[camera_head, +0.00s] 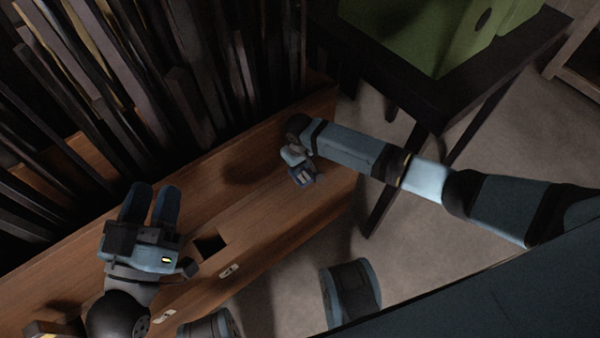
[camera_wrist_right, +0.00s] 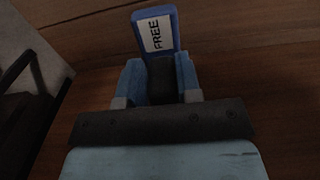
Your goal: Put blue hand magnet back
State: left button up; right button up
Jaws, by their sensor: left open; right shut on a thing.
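The blue hand magnet (camera_wrist_right: 160,35) stands out beyond my right gripper (camera_wrist_right: 160,80) in the right wrist view, with a white "FREE" label facing the camera. The fingers are shut on its dark lower part. In the head view the magnet (camera_head: 304,178) shows small and dark blue below my right gripper (camera_head: 294,157), over the right end of the wooden surface (camera_head: 225,195). Whether it touches the wood I cannot tell. My left gripper (camera_head: 151,204) is open and empty over the left part of the wood, fingers pointing to the shelf.
A dark rectangular opening (camera_head: 211,243) and small white labels (camera_head: 229,271) lie along the wood's front part. Dark upright slats (camera_head: 150,90) crowd the back. A dark table (camera_head: 455,80) with a green box (camera_head: 425,35) stands at the upper right. The middle of the wood is clear.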

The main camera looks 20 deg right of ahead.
aim_at(304, 178)
notch_tip(304, 178, down, 3)
jog(key=b, duration=0.3)
jog(key=shift+f, duration=0.1)
pick_arm(q)
jog(key=f, duration=0.1)
jog(key=f+g, duration=0.1)
jog(key=f, duration=0.1)
jog(key=f+g, duration=0.1)
jog(key=f, duration=0.1)
jog(key=shift+w+d, duration=0.25)
jog(key=shift+r, duration=0.15)
pick_arm(e)
jog(key=o, duration=1.1)
jog(key=shift+f, duration=0.1)
jog(key=shift+c, duration=0.2)
